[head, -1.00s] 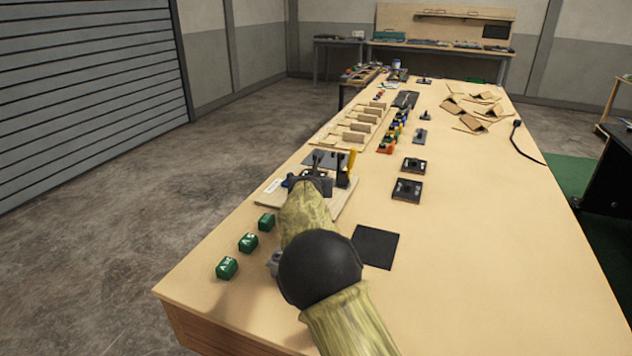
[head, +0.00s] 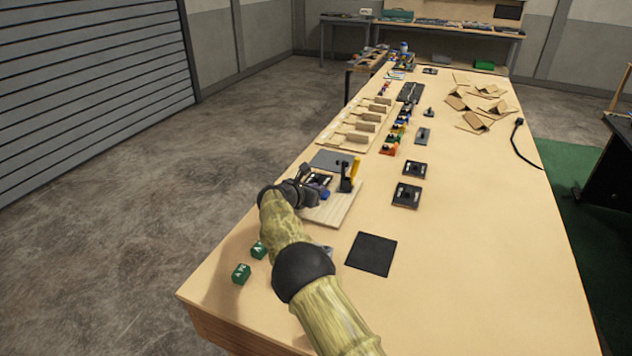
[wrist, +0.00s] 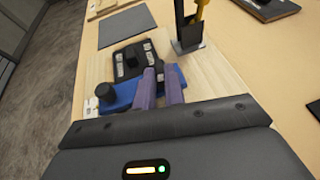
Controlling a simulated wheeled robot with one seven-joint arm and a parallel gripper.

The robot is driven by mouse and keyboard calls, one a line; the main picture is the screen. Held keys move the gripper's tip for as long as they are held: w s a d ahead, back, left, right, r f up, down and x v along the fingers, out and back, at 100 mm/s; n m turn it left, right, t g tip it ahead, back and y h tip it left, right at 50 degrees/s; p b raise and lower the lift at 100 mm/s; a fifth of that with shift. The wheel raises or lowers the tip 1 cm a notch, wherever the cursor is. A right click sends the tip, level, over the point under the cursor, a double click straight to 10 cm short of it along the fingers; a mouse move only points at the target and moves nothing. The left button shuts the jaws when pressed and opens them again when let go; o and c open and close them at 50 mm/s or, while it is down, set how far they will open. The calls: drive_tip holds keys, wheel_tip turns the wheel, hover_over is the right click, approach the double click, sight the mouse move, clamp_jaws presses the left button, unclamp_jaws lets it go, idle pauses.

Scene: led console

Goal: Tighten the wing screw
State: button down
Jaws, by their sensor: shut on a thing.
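My gripper (head: 314,187) is over the wooden board (head: 338,208) on the near left of the long table. In the wrist view, its two purple-grey fingers (wrist: 161,72) are close together at the right end of a blue clamp fixture (wrist: 122,96). They are shut on what appears to be the wing screw, which the fingers hide. A black round knob (wrist: 106,92) stands on the fixture's left part. A black device with pale labels (wrist: 133,60) sits against the blue fixture. The screw's angle cannot be seen.
A black holder (wrist: 188,42) with a yellow-handled tool stands right of the fingers. A grey mat (head: 332,160) lies beyond the board. A black square pad (head: 371,254) and green marked blocks (head: 241,273) lie nearer. The table's right side is largely clear.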

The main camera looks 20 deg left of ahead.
drive_tip(key=shift+w+a+r+m+h+p, duration=0.15)
drive_tip(key=shift+r+m+h+p, duration=0.3)
drive_tip(key=shift+p, duration=0.4)
drive_tip(key=c, duration=1.5)
unclamp_jaws()
drive_tip(key=shift+f, duration=0.1)
drive_tip(key=shift+o, duration=0.2)
drive_tip(key=shift+f, duration=0.1)
drive_tip(key=shift+f, duration=0.1)
drive_tip(key=b+v, duration=0.3)
drive_tip(key=v, duration=1.3)
drive_tip(key=shift+a, duration=0.15)
drive_tip(key=shift+s+a+r, duration=0.1)
drive_tip(key=shift+s+r, duration=0.3)
drive_tip(key=shift+s, duration=0.2)
drive_tip(key=shift+o, duration=0.5)
